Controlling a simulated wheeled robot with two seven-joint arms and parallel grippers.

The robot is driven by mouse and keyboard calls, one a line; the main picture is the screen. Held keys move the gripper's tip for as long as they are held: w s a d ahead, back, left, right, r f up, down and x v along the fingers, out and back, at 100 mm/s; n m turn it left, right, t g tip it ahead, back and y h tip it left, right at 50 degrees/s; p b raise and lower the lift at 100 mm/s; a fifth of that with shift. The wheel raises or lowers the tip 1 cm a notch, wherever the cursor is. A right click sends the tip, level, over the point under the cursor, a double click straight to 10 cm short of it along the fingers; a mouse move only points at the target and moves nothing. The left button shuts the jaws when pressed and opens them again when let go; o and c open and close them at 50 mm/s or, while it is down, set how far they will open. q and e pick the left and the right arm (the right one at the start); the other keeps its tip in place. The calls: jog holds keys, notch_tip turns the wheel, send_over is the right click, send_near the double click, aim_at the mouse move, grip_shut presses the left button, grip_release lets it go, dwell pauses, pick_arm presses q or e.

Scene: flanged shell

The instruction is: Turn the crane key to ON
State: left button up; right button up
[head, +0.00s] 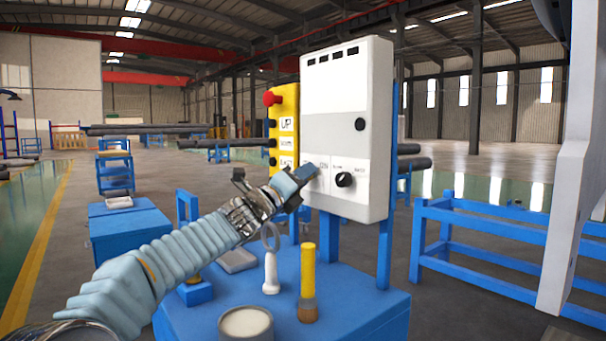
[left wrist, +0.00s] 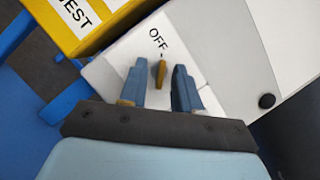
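The white control box (head: 347,120) stands upright on blue posts. In the left wrist view the crane key (left wrist: 161,74) is a small brass-coloured tab on the box's white panel, in line with the OFF label (left wrist: 157,38). My left gripper (head: 304,172) is at the lower left of the box front and hides the key in the head view. In the left wrist view its two blue fingers (left wrist: 159,78) stand apart on either side of the key. Gaps show on both sides, the narrower one on the right. My right gripper is in neither view.
A black knob (head: 344,180) sits on the box just right of the left gripper. A yellow button panel (head: 284,125) with a red button adjoins it at left. Below is a blue table (head: 350,303) with a brush (head: 308,285), a can (head: 246,323) and a white-handled tool (head: 270,270).

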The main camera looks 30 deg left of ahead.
pick_arm(q)
jog(key=shift+w, duration=0.1)
grip_shut()
jog(key=shift+r, duration=0.1)
